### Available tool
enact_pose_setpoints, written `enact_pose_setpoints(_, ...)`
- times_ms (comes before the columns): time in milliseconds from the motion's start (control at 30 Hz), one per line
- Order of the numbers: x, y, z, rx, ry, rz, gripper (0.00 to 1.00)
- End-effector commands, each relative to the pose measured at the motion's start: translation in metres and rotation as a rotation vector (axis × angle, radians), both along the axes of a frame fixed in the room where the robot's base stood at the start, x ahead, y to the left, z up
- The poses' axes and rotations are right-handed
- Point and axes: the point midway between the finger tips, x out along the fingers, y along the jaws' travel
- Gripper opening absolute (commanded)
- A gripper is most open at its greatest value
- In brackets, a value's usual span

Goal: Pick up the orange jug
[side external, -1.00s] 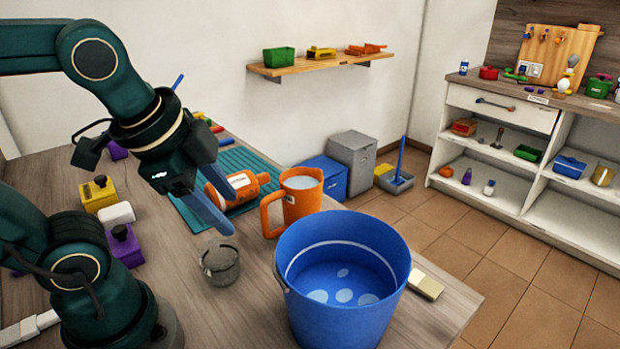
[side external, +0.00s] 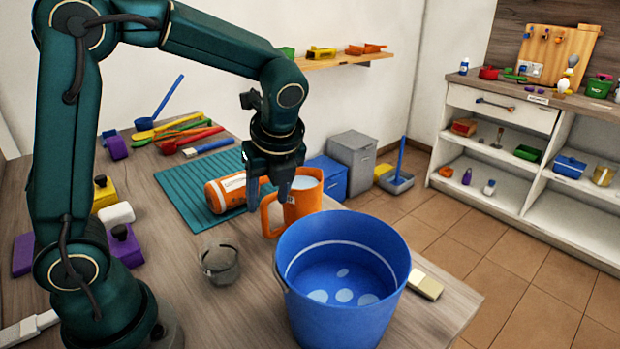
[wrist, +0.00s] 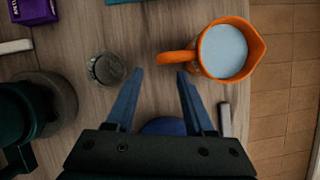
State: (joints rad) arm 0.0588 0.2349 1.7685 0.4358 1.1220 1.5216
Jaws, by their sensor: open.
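The orange jug (side external: 305,194) stands upright on the wooden table, behind the blue bucket, with its handle toward the left. In the wrist view the jug (wrist: 252,40) is seen from above, with a pale blue-white surface inside its rim and its handle pointing left. My gripper (side external: 268,196) points down over the jug's handle side and partly covers it. In the wrist view my gripper (wrist: 160,75) has its fingers spread, with nothing between them and the handle just beyond the right fingertip. I cannot tell the exact height of the fingertips over the handle.
The blue bucket (side external: 340,308) stands close in front of the jug. An orange bottle (side external: 228,192) lies on the teal mat (side external: 190,180) behind left. A small grey glass (side external: 220,264) stands to the left. The table's right edge is near the jug.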

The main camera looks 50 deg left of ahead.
Motion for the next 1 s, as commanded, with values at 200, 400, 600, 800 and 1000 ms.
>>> enact_pose_setpoints(200,0.001,0.009,-0.021,0.0,0.001,0.001,0.53)
enact_pose_setpoints(400,0.002,0.017,-0.041,0.001,0.005,0.002,0.53)
enact_pose_setpoints(600,0.005,0.028,-0.069,0.0,0.003,0.003,0.53)
enact_pose_setpoints(800,0.006,0.031,-0.078,-0.001,-0.002,0.0,0.53)
enact_pose_setpoints(1000,0.006,0.031,-0.077,-0.001,-0.002,0.001,0.38)
